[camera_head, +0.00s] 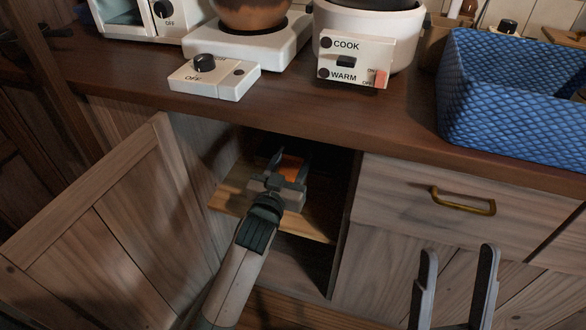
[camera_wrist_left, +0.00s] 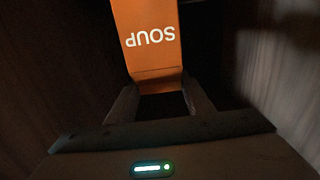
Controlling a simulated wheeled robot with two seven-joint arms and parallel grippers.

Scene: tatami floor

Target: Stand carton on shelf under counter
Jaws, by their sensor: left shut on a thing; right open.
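An orange carton (camera_head: 291,166) is inside the open cupboard under the counter, between the fingers of my left gripper (camera_head: 290,168). In the left wrist view the carton (camera_wrist_left: 147,38) shows the word SOUP upside down, and the left gripper (camera_wrist_left: 160,100) is shut on it. The wooden shelf (camera_head: 234,197) lies below the gripper; I cannot tell whether the carton touches it. My right gripper (camera_head: 455,292) is open and empty in front of the drawers at the lower right.
The cupboard door (camera_head: 110,235) stands open at the left. The counter (camera_head: 400,125) above holds a rice cooker (camera_head: 355,45), a hot plate (camera_head: 225,65) and a blue basket (camera_head: 515,105). A drawer with a brass handle (camera_head: 463,203) is right of the opening.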

